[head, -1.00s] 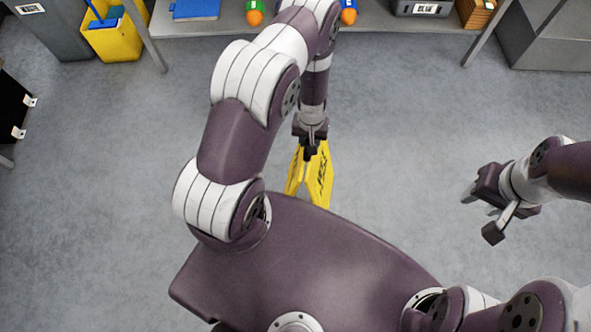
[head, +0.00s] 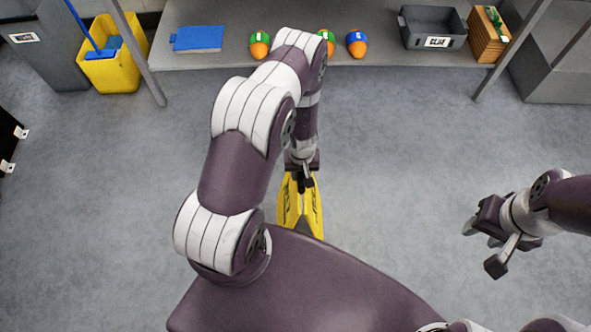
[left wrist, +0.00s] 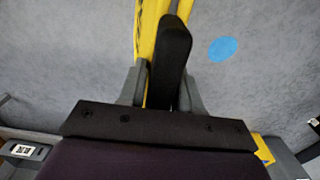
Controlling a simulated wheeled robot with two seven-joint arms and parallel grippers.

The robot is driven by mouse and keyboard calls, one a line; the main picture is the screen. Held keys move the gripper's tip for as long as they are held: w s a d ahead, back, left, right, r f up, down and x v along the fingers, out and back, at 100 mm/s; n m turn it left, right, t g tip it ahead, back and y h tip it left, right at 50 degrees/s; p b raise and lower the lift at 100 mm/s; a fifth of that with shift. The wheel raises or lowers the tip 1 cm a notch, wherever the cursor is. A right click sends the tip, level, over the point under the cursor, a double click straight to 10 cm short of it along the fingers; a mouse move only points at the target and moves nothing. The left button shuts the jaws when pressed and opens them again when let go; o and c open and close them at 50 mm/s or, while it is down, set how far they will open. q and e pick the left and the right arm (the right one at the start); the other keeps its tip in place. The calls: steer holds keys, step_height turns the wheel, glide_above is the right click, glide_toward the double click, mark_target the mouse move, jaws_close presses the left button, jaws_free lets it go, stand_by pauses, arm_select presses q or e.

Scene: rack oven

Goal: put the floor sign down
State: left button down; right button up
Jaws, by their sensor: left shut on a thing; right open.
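The yellow floor sign (head: 290,212) with dark markings hangs upright below my left gripper (head: 303,176) in the head view, just in front of my base. My left gripper is shut on its top edge. My right gripper (head: 482,247) is open and empty over bare floor at the right.
A blue round spot (left wrist: 222,48) lies on the floor beside the sign. A shelf (head: 215,60) at the back holds a blue item (head: 198,39), several bottles, a grey bin (head: 432,28) and a wooden box (head: 488,38). A yellow bucket (head: 112,70) stands back left. Mid-floor is clear.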

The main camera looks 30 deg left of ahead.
arm_select(q)
steer(key=shift+w+a+f, duration=0.15)
steer(key=shift+f, duration=0.05)
step_height(320, 180, down, 4)
steer(key=b, duration=0.3)
steer(key=shift+r+b, duration=0.1)
steer(key=shift+b, duration=0.25)
steer(key=c, duration=0.8)
jaws_free()
steer(key=shift+r, duration=0.1)
